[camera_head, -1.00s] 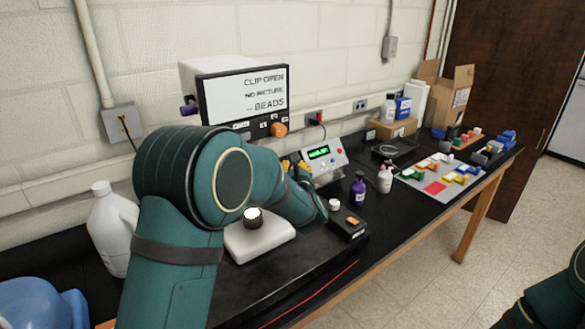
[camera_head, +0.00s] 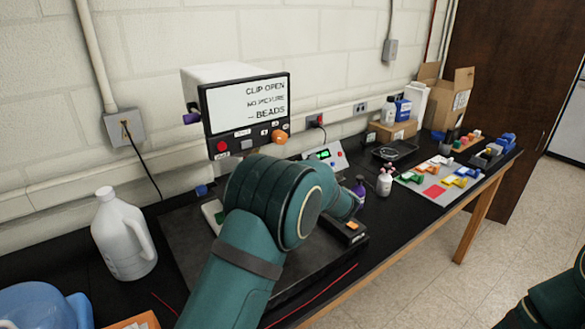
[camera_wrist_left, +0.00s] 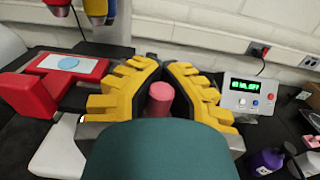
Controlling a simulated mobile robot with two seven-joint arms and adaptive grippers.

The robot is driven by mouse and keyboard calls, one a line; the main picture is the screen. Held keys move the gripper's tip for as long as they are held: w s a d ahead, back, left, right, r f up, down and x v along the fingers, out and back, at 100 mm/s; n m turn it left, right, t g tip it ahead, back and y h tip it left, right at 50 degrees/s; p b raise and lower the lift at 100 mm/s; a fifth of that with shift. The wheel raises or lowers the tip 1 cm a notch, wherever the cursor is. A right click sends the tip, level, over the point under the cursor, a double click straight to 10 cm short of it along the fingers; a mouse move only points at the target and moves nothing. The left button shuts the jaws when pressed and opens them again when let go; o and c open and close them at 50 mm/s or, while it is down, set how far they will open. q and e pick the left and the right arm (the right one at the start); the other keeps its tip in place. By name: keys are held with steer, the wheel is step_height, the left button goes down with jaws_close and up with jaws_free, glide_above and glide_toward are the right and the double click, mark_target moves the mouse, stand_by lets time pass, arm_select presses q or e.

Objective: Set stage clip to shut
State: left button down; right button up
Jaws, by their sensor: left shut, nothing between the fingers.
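My left gripper (camera_wrist_left: 167,66) has yellow toothed fingers that come together at their far ends in the left wrist view. A pink-red round post (camera_wrist_left: 159,97) shows in the gap between the finger bases; I cannot tell what it belongs to. Left of the fingers, a red bracket-like part (camera_wrist_left: 28,98) lies beside a red-and-white slide (camera_wrist_left: 70,66) with a pale blue spot. I cannot tell for sure which part is the stage clip. The monitor (camera_head: 246,103) reads "CLIP OPEN". In the head view my left arm hides the gripper and most of the stage. My right gripper is out of view.
A white jug (camera_head: 122,236) stands left of my left arm. A small console with a green display (camera_wrist_left: 246,86) stands right of the gripper, near a purple bottle (camera_wrist_left: 264,161). Boxes and coloured parts fill the bench's far right. The wall is close behind.

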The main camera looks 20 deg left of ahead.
arm_select(q)
steer(key=n+g, duration=0.1)
steer(key=n+g+y+p, duration=0.1)
steer(key=g+y, duration=0.1)
steer(key=shift+w+a+r+n+g+p, duration=0.1)
steer(key=shift+w+a+n+g+p, duration=0.2)
steer(key=shift+w+n+g, duration=0.1)
steer(key=c, duration=1.7)
jaws_free()
steer(key=shift+w+a+n+g+y+p, duration=0.1)
steer(key=shift+a+n+g+y+p, duration=0.2)
steer(key=shift+n+g, duration=0.5)
steer(key=shift+a+n+g+y+p, duration=0.15)
steer(key=shift+n+g+y, duration=0.3)
steer(key=shift+g, duration=0.65)
steer(key=o, duration=0.8)
steer(key=shift+d, duration=0.1)
steer(key=s+d, duration=0.2)
steer(key=d, duration=0.9)
steer(key=shift+d, duration=0.4)
steer(key=shift+s, duration=0.1)
